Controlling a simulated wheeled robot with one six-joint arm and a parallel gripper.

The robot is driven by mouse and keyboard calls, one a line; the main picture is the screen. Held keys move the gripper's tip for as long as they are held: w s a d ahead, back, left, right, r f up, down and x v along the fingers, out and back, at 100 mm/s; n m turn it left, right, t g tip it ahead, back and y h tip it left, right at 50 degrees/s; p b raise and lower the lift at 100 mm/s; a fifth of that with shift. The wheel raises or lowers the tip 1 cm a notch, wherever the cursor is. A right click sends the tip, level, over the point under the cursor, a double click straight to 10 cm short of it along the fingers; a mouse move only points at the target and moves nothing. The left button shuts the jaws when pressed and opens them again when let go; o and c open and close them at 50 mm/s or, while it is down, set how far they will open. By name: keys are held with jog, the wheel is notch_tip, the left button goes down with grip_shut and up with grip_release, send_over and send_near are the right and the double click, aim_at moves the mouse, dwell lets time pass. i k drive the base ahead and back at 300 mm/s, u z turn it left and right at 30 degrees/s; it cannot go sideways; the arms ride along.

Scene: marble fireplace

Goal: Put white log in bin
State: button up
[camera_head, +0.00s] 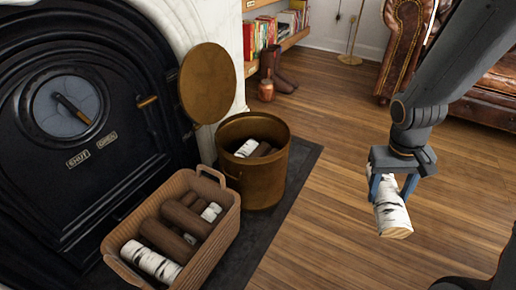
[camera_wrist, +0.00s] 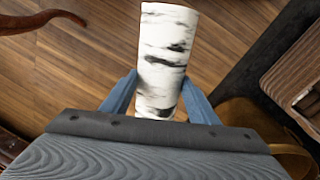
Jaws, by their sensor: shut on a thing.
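A white birch log (camera_head: 391,214) with dark bark marks is held in my gripper (camera_head: 392,188) at the right of the head view, above the wood floor. In the wrist view the log (camera_wrist: 165,55) stands between the two blue fingers of my gripper (camera_wrist: 160,95), which are shut on it. A brass bin (camera_head: 262,178) stands left of my gripper, apart from it, with its round lid (camera_head: 207,84) open. A white log (camera_head: 246,148) and a brown log show inside the bin. The bin's bottom is hidden.
A woven basket (camera_head: 217,235) with brown and white logs stands in front of the bin on a dark hearth slab (camera_head: 300,165). The black stove (camera_head: 80,130) is at left. A leather sofa (camera_head: 480,100) is behind my arm. Open floor lies between bin and gripper.

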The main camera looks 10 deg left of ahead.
aim_at(254, 163)
jog(key=i, duration=1.05)
jog(key=u, duration=1.6)
